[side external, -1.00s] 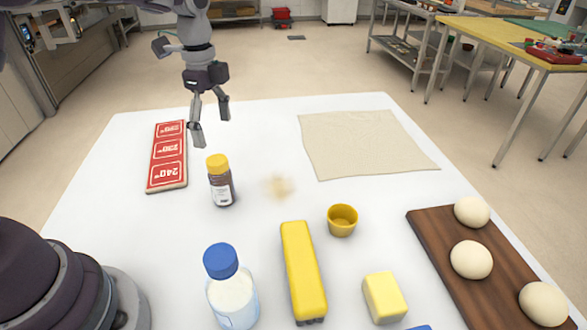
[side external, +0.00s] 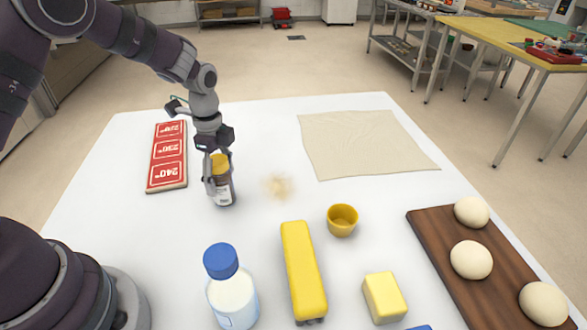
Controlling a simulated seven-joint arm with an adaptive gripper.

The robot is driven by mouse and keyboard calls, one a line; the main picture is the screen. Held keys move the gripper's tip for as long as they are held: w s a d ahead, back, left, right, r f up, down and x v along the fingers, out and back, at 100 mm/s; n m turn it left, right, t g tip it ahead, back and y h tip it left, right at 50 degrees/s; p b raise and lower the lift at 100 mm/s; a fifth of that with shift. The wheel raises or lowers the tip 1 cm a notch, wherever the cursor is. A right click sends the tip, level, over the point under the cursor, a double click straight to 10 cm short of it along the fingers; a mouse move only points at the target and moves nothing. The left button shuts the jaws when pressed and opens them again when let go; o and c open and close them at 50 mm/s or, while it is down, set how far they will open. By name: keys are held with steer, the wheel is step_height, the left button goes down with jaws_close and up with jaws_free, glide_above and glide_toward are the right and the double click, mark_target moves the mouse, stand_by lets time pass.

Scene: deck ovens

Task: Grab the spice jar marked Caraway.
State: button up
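A small spice jar (side external: 224,188) with a yellow cap, dark contents and a pale label stands upright on the white table, left of centre. The label's writing is too small to read, so I cannot tell whether it says Caraway. My gripper (side external: 219,180) points down over the jar from above, with one finger at its left front and the other behind its right side, largely hidden. The fingers flank the cap and upper body. I cannot tell whether they press on the jar. The jar's base rests on the table.
A red sign board (side external: 168,157) lies to the left. A blue-capped bottle (side external: 232,298), yellow long object (side external: 303,272), butter-like block (side external: 385,298) and yellow cup (side external: 342,220) stand nearer. A cloth (side external: 365,143) and dough board (side external: 440,222) lie right.

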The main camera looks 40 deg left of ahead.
steer(key=c, duration=0.8)
